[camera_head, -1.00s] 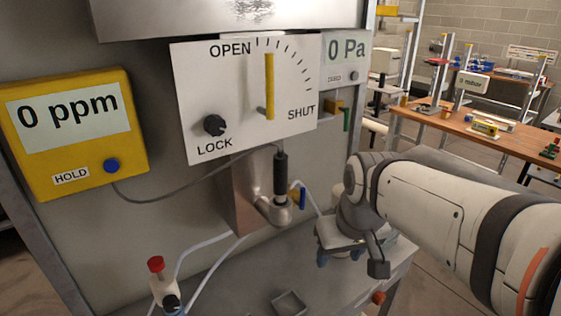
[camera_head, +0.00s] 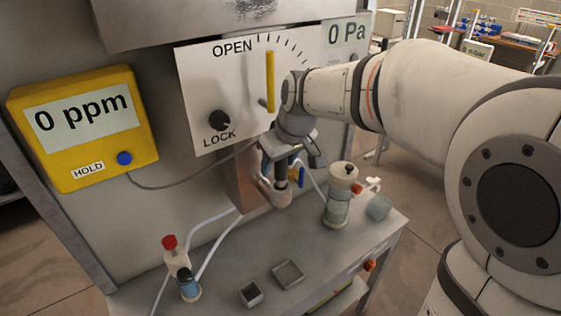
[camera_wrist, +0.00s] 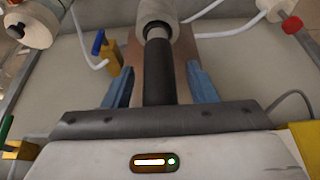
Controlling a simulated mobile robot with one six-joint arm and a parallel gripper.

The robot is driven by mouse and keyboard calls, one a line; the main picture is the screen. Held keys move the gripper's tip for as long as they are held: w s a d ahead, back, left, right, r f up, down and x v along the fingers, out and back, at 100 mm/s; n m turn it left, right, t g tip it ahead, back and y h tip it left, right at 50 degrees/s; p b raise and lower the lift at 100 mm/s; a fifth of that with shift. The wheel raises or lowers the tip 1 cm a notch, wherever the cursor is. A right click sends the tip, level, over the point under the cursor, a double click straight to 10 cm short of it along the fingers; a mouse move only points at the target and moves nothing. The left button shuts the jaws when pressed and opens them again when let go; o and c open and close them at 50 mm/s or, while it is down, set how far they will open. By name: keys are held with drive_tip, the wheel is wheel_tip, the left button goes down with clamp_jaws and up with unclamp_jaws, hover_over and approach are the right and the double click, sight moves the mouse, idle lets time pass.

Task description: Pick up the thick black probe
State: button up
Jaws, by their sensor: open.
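The thick black probe (camera_wrist: 159,75) stands in a pale cylindrical holder (camera_wrist: 158,12) in the wrist view. In the head view the probe is mostly hidden behind my gripper (camera_head: 280,163), and its holder (camera_head: 274,192) shows just below. My gripper is open, with its blue fingers (camera_wrist: 159,84) on either side of the probe. A gap shows between each finger and the probe, so it is not gripped. A thin cable runs from the yellow 0 ppm meter (camera_head: 82,128) toward the probe.
A white dial panel (camera_head: 217,85) with a yellow lever is close behind my wrist. A blue-handled yellow valve (camera_head: 297,177) sits right beside the holder. A capped bottle (camera_head: 340,195) and a red-topped bottle (camera_head: 180,268) stand on the bench. Small grey trays (camera_head: 288,274) lie in front.

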drive_tip(key=shift+f, duration=0.2)
drive_tip(key=shift+c, duration=0.5)
drive_tip(key=c, duration=1)
drive_tip(key=shift+r, duration=0.1)
